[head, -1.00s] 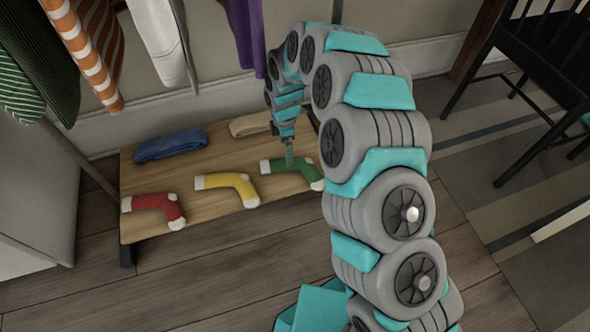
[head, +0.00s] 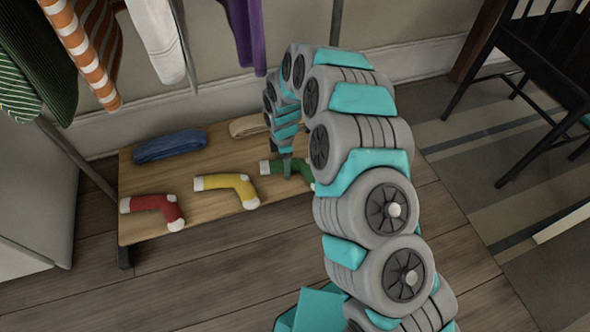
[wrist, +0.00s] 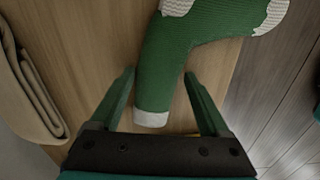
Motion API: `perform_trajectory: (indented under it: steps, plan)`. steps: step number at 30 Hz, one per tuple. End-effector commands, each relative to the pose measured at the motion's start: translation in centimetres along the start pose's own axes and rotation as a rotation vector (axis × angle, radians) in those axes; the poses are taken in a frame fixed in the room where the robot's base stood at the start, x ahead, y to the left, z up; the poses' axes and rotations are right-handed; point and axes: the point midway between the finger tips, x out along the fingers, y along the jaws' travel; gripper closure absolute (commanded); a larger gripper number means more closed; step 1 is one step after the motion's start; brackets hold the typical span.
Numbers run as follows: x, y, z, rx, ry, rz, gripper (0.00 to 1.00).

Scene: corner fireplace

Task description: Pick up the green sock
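The green sock (head: 275,168) lies on the right part of a low wooden bench (head: 222,222), partly hidden behind my arm in the head view. In the wrist view the green sock (wrist: 182,62) has a white cuff end, and that end lies between my two fingers. My gripper (wrist: 158,92) is open, with one finger on each side of the sock's leg and a visible gap on both sides. In the head view my gripper (head: 287,168) is down at the sock.
A yellow sock (head: 228,185) and a red sock (head: 155,208) lie left of the green one. Folded blue cloth (head: 170,146) and folded beige cloth (head: 248,126) lie at the back of the bench. Clothes hang above. A black chair (head: 545,60) stands at the right.

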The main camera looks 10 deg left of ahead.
Motion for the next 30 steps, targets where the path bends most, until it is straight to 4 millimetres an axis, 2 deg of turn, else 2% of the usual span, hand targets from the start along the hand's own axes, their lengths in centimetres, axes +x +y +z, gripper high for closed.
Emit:
perform_trajectory:
  steps: [2,17,25,30]
  plan:
    - [0.0,0.0,0.0,0.000,0.000,0.000,0.30]
    - [0.0,0.0,0.0,0.000,0.000,0.000,0.87]
    - [-0.1,0.0,0.0,0.000,0.000,0.000,0.87]
    - [-1.4,0.1,0.0,0.000,0.000,0.001,0.87]
